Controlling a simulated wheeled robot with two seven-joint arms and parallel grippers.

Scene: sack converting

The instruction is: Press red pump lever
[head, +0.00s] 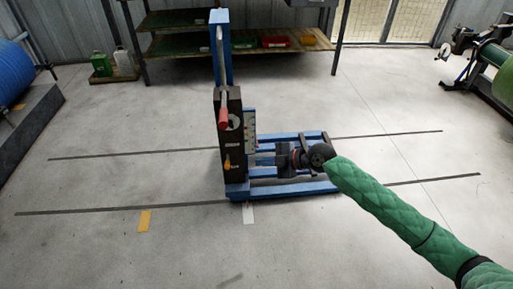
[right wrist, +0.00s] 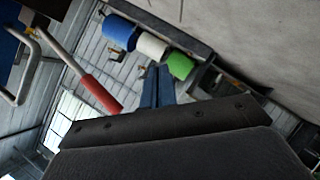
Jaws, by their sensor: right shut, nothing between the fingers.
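The red pump lever (head: 223,117) has a red grip on the end of a grey rod that hangs down along the blue mast, in front of a dark panel (head: 231,150). In the right wrist view the red grip (right wrist: 100,93) is at the left, apart from my fingers. My right gripper (head: 280,156) is to the right of the panel and lower than the grip, above the blue base frame. Its fingers (right wrist: 157,72) are together and empty in the right wrist view. My left gripper is in neither view.
The blue base frame (head: 290,189) stands on the grey floor with dark rails on both sides. A shelf (head: 180,45) with bins is at the back. A blue roll (head: 12,75) is at the left, a green roll (head: 495,65) at the right. The floor in front is open.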

